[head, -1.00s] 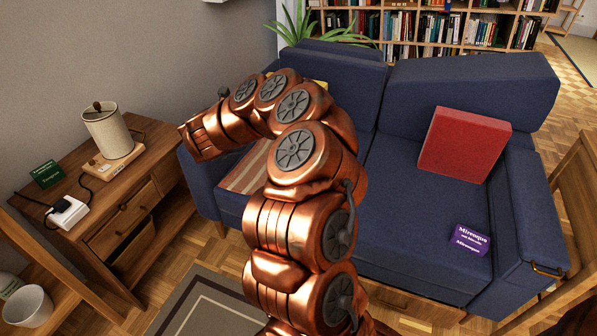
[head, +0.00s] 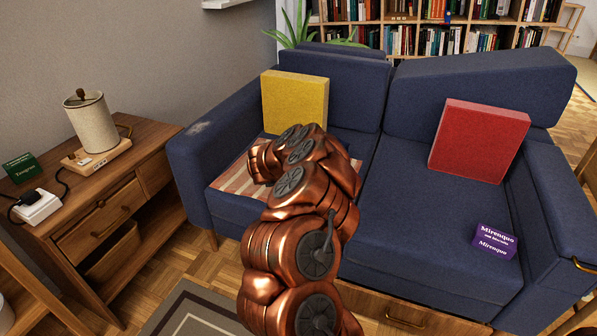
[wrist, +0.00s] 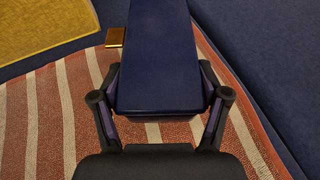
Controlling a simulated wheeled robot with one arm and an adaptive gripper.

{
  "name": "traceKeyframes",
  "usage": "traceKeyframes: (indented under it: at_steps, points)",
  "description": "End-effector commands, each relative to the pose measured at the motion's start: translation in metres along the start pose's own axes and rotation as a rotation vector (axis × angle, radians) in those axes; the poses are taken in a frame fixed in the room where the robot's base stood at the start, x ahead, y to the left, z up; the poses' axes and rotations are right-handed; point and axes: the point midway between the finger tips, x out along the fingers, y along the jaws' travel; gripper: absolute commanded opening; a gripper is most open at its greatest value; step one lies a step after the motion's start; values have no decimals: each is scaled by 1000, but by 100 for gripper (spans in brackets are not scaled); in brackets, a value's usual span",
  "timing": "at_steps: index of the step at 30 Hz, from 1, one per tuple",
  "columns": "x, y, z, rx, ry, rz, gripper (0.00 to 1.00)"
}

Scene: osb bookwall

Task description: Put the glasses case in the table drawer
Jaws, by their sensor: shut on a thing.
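A dark navy glasses case (wrist: 158,50) lies lengthwise between the fingers of my gripper (wrist: 160,78) in the wrist view, one finger on each side, and the gripper is shut on it. The case is over or on the striped blanket on the sofa seat; I cannot tell whether it touches the blanket. In the head view my copper arm hides the gripper and the case. The wooden table (head: 148,140) stands at the left.
The blue sofa (head: 400,215) holds yellow (head: 295,100) and red (head: 478,140) cushions, the striped blanket (head: 235,182) and a purple box (head: 495,241). A small gold thing (wrist: 116,37) lies near the case.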

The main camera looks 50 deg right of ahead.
Motion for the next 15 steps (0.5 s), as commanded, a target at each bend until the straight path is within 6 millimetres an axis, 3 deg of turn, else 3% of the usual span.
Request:
traceKeyframes:
  at_steps: [6,15]
  points:
    - [16,-7,-2,9,-6,-26,8]
    - [42,8,4,7,-4,-26,8]
